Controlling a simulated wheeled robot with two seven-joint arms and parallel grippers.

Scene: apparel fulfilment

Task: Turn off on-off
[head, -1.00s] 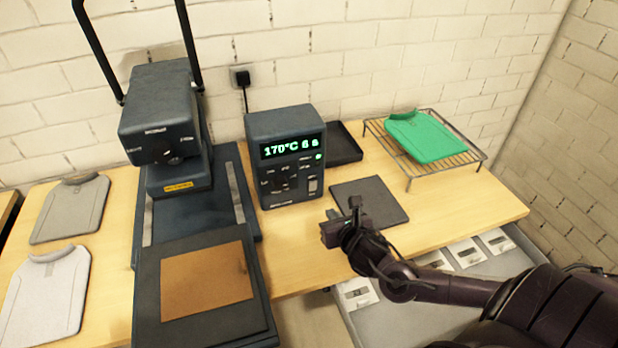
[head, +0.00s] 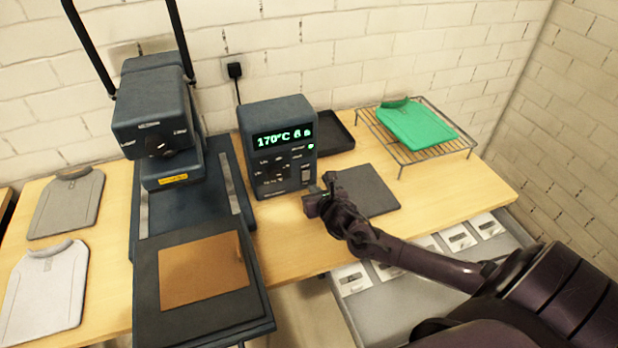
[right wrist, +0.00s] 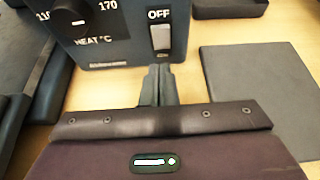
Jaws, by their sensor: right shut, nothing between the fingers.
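The control box (head: 278,150) stands on the table with its display lit green, reading 170°C. The on-off switch (head: 305,173) is a light rocker at the lower right of its front. In the right wrist view the rocker switch (right wrist: 160,37) sits under the word OFF, and a heat dial (right wrist: 85,12) is left of it. My right gripper (head: 318,195) is shut and empty in front of the box. In the right wrist view its fingertips (right wrist: 158,72) are just below the switch; whether they touch the box I cannot tell. My left gripper is not in view.
A heat press (head: 165,150) with an open lower plate stands left of the box. A dark flat pad (head: 368,190) lies right of it, and a black tray (head: 335,132) behind. A wire rack (head: 440,150) holds a green shirt (head: 415,122). Two grey shirts lie at the left.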

